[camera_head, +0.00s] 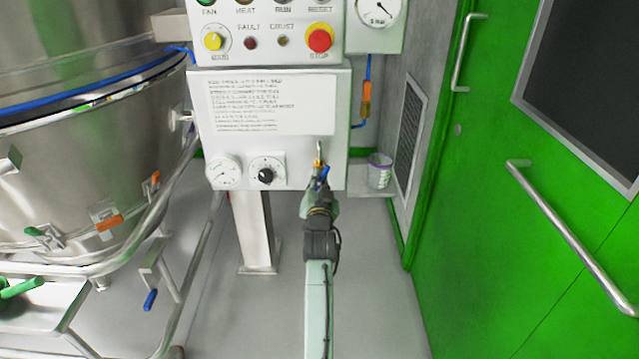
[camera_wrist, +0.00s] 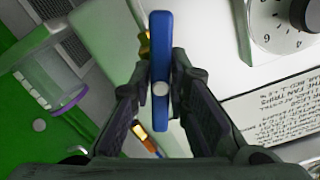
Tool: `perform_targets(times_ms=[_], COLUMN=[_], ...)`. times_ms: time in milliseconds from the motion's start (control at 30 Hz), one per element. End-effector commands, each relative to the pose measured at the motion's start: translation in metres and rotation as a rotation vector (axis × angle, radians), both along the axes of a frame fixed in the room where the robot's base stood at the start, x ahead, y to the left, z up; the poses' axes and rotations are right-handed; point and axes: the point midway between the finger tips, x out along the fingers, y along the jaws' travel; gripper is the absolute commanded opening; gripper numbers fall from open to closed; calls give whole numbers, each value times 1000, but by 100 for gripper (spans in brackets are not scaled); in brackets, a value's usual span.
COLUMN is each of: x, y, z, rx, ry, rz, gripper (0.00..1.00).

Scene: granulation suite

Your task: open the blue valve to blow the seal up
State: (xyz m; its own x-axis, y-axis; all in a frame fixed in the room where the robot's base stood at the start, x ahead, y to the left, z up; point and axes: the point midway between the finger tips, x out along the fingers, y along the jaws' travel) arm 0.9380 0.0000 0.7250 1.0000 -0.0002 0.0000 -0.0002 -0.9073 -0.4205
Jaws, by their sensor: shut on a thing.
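The blue valve handle (camera_head: 323,177) is at the lower right of the white control panel (camera_head: 205,110), below a brass fitting (camera_head: 319,163). In the wrist view the blue handle (camera_wrist: 160,45) runs upright down the middle, with a round pale screw on its face. My gripper (camera_head: 319,187) is at the valve. In the wrist view its two fingers (camera_wrist: 162,75) are closed against the handle's two sides. The steel vessel (camera_head: 90,150) at left has a blue band (camera_head: 90,92) around it. The fingers partly hide the valve body.
A gauge (camera_head: 222,172) and a black knob (camera_head: 265,175) sit left of the valve. A clear cup (camera_head: 379,170) stands on a small shelf to its right. An orange-handled valve (camera_head: 366,93) is on the blue line above. A green door (camera_head: 520,200) bounds the right; floor between is clear.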

Motion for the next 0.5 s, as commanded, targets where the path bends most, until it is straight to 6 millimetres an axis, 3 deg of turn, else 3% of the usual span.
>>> perform_targets(times_ms=[500], x=[0], y=[0], z=[0], rx=[-366], ry=[0], rz=[1], gripper=[0])
